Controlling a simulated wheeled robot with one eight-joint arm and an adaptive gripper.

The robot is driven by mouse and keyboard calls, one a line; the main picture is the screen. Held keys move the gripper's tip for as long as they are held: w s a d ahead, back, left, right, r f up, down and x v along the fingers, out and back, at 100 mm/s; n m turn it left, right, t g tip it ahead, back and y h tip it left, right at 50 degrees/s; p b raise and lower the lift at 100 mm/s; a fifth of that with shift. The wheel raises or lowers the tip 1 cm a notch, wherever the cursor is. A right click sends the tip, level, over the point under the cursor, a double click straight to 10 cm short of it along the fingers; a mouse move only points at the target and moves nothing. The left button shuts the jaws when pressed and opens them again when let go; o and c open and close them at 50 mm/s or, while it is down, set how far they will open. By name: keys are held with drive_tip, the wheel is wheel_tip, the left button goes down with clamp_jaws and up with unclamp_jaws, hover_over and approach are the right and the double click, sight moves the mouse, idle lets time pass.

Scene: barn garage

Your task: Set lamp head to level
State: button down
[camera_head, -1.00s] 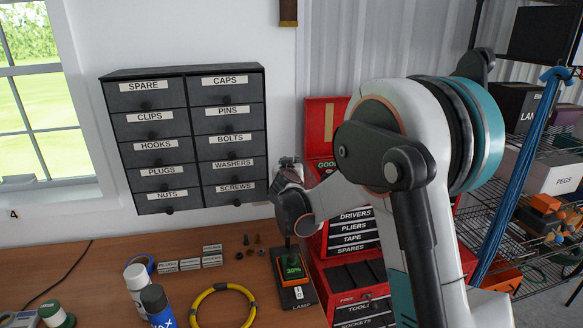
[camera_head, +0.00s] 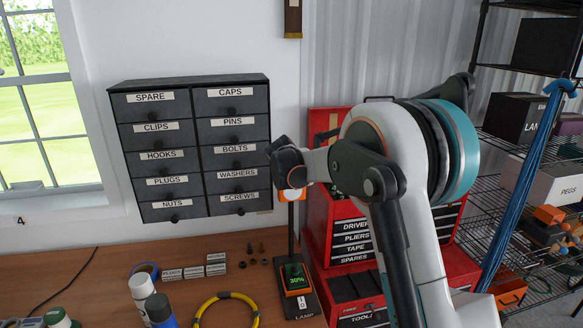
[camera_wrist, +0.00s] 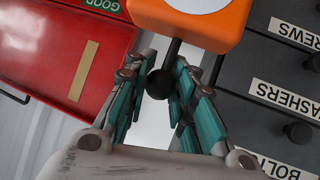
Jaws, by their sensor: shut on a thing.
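The desk lamp's black base (camera_head: 303,303) stands on the workbench, with a dark upright stem and an orange-framed display (camera_head: 295,279) reading 30%. Its orange lamp head (camera_head: 293,194) shows only in part behind my wrist. In the wrist view the orange head (camera_wrist: 205,22) fills the top, with part of a pale round face. A short black stalk ending in a round knob (camera_wrist: 158,84) sticks out of it. My gripper (camera_wrist: 168,75) has its teal-padded fingers on both sides of this knob and is shut on it. In the head view my wrist hides the fingers.
Dark labelled drawers (camera_head: 190,150) hang on the wall just left of my wrist. A red tool chest (camera_head: 350,235) stands close at right.

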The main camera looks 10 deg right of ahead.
drive_tip(key=shift+w+r, duration=0.1)
drive_tip(key=c, duration=1.3)
unclamp_jaws()
drive_tip(key=shift+a, duration=0.1)
drive_tip(key=shift+c, duration=0.2)
drive_tip(key=v, duration=1.2)
drive_tip(key=s+d+f+g+b, duration=0.1)
drive_tip(key=s+d+f+b, duration=0.15)
drive_tip(key=s, duration=0.45)
drive_tip(key=s+d+f+b, duration=0.1)
drive_tip(key=s+f+b, duration=0.1)
drive_tip(key=s+b, duration=0.35)
drive_tip(key=s+f+g+y+b, duration=0.1)
drive_tip(key=s+f+b, duration=0.5)
drive_tip(key=s+f, duration=0.6)
drive_tip(key=s+f+n+g+y+b, duration=0.1)
drive_tip(key=s+f+b, duration=0.5)
drive_tip(key=s+f, duration=0.6)
drive_tip(key=s+y, duration=0.1)
drive_tip(key=s, duration=0.8)
drive_tip(key=shift+s+g+y+b, duration=0.25)
drive_tip(key=shift+g+y+b, duration=0.1)
drive_tip(key=shift+g+y, duration=0.05)
